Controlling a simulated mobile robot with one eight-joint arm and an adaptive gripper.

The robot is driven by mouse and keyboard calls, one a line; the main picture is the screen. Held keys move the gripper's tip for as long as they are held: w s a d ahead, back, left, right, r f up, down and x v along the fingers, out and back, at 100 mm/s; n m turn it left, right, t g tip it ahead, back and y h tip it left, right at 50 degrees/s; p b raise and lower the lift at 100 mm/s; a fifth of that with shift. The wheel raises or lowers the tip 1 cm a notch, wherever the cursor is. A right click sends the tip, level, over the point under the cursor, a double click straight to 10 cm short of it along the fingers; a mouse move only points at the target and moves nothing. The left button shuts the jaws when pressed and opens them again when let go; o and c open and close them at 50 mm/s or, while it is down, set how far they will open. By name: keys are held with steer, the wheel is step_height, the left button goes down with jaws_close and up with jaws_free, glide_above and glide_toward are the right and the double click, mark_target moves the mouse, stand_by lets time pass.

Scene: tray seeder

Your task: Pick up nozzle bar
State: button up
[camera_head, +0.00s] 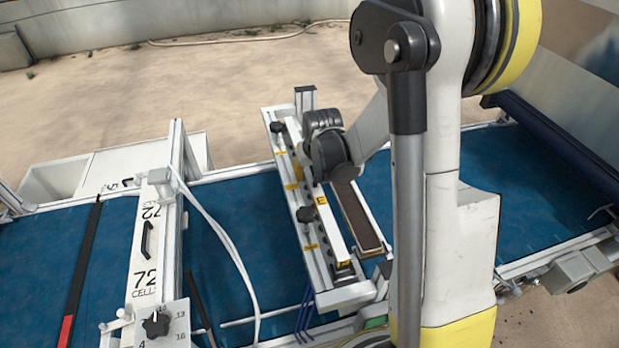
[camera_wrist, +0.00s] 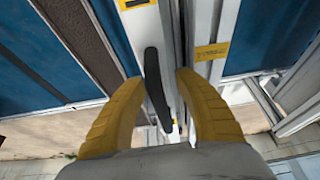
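What I take for the nozzle bar (camera_head: 334,228) is a long white bar with yellow labels, lying across the blue belt in the middle of the machine. In the wrist view the white bar (camera_wrist: 133,28) carries a black handle (camera_wrist: 155,80). My gripper (camera_wrist: 157,77) is open, with one yellow finger on each side of the handle. The handle stands in the gap and the fingers are not closed on it. Whether either finger touches it I cannot tell.
A white frame with black knobs (camera_head: 306,214) runs left of the bar. A brown strip (camera_head: 357,215) in a pale holder lies close on its right. A second white bar marked 72 (camera_head: 146,240) stands farther left, with loose white hoses between. Blue belt (camera_head: 250,205) lies around.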

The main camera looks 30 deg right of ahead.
steer(key=shift+w+f, duration=0.1)
steer(key=shift+f, duration=0.2)
steer(key=shift+r, duration=0.1)
jaws_close()
